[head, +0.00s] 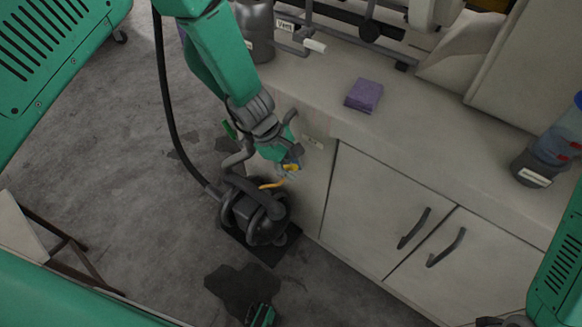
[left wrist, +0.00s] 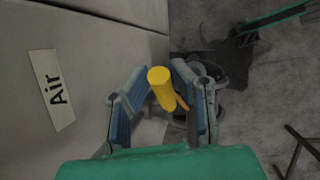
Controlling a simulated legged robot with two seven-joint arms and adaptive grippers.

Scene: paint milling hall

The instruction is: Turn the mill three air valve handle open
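The yellow air valve handle (left wrist: 161,88) points toward the camera in the left wrist view, its round end between my left gripper's blue finger pads. My left gripper (left wrist: 155,92) is open around it, with a visible gap on the left; on the right the pad is close and contact is unclear. In the head view my left gripper (head: 290,165) is low in front of the cabinet, and a bit of yellow handle (head: 292,168) shows at its fingers. A white label reading "Air" (left wrist: 57,90) is on the cabinet face. The valve body is mostly hidden.
A dark pump-like machine (head: 256,212) stands on the floor below the gripper. Cabinet door handles (head: 445,247) stick out at right. A dark stain (head: 238,288) marks the floor.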

